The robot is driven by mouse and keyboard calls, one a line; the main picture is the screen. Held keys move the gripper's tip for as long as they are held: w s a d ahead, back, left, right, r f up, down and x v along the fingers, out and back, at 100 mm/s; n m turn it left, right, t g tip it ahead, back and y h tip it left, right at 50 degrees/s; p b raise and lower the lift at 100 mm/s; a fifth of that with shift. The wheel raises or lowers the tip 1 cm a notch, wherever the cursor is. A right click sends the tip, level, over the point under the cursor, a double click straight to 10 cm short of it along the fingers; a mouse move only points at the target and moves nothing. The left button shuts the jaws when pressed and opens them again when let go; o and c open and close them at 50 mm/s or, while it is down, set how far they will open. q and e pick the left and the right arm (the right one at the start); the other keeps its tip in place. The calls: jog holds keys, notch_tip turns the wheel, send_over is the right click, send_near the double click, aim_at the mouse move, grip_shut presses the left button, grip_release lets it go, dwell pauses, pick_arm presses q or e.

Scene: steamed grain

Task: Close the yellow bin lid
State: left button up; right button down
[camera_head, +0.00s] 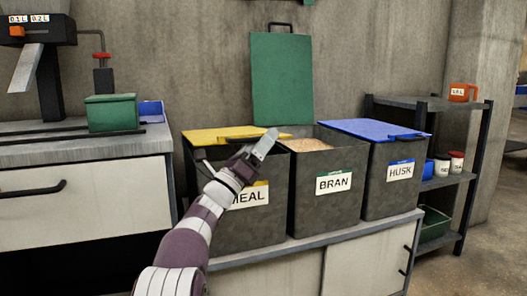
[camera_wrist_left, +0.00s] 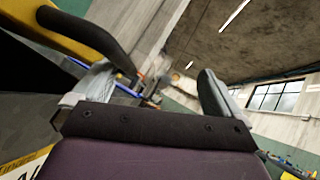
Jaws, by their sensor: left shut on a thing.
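The yellow lid (camera_head: 215,135) lies roughly flat over the top of the grey MEAL bin (camera_head: 262,215); I cannot tell whether its front edge touches the rim. My left gripper (camera_head: 264,146) is at the lid's front edge, shut on its black handle, with the grip itself partly hidden. In the left wrist view the yellow lid (camera_wrist_left: 60,35) and its curved black handle (camera_wrist_left: 95,38) are close at upper left, beside one finger. My left arm covers part of the MEAL label. My right gripper is not in view.
The BRAN bin (camera_head: 311,205) stands open beside it, grain inside, its green lid (camera_head: 282,80) upright against the wall. The HUSK bin (camera_head: 392,188) has its blue lid (camera_head: 375,128) down. A counter (camera_head: 60,150) with a green box (camera_head: 111,112) is left; a shelf (camera_head: 425,103) is right.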

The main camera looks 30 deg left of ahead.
pick_arm(q)
jog(key=shift+s+d+r+m+h+b, duration=0.1)
jog(key=shift+s+r+m+h+b, duration=0.15)
jog(key=shift+s, duration=0.2)
jog(key=shift+s+d+r+m+h+b, duration=0.15)
jog(key=shift+s+r+m+h, duration=0.1)
jog(key=shift+s, duration=0.15)
jog(key=shift+b+v, duration=1.1)
jog(key=shift+b, duration=0.1)
jog(key=shift+s+a+f+b, duration=0.15)
jog(key=shift+s+a+b, duration=0.1)
jog(key=shift+s+b, duration=0.6)
jog(key=c, duration=0.7)
jog(key=v, duration=0.3)
jog(key=b+v, duration=0.1)
jog(key=v, duration=0.1)
jog(key=shift+a+f, duration=0.4)
jog(key=shift+f, duration=0.05)
jog(key=shift+w, duration=0.1)
